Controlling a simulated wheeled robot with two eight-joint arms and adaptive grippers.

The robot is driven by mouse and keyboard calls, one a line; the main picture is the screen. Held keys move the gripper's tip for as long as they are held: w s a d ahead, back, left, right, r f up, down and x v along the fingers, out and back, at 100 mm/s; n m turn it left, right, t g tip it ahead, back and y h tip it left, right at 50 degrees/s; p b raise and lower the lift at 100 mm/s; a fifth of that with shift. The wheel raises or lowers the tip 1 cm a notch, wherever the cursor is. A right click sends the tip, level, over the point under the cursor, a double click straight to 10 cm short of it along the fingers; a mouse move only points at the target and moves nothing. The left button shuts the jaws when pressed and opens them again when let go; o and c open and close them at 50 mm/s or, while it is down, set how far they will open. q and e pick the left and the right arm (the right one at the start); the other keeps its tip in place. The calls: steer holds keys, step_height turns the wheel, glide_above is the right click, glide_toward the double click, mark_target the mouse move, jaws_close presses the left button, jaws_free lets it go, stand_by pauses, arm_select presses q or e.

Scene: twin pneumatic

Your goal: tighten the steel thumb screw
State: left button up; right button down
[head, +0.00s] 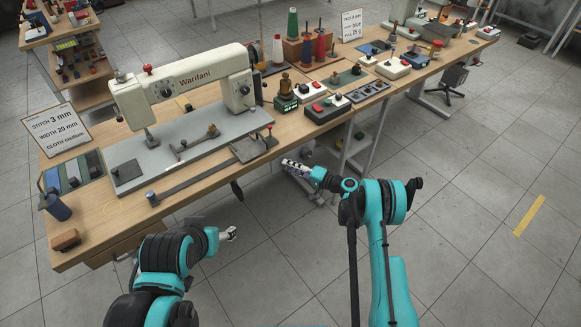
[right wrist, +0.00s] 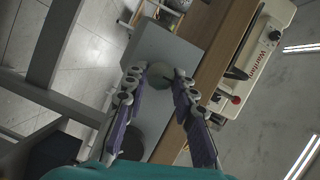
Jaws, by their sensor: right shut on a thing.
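A round, dull grey-green knob (right wrist: 160,74), which I take for the steel thumb screw, sits against a pale grey box-like part (right wrist: 166,45) in the right wrist view. My right gripper (right wrist: 158,80) is shut on it, with one finger on each side. In the head view my right gripper (head: 288,164) is just off the table's front edge, and its fingers hide the knob there. My left gripper (head: 229,234) is in front of the table, low and apart from everything; its small pale fingers do not show clearly whether it is open.
The cream sewing machine (head: 190,85) stands on a grey bed plate on the wooden table (head: 105,215). A brown block (head: 65,240) and a blue cup (head: 57,207) are at the table's left end. Control boxes (head: 326,108) stand at the right.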

stand_by(0.4)
steer(key=c, duration=1.2)
jaws_free()
steer(key=shift+d, duration=0.1)
steer(key=v, duration=1.2)
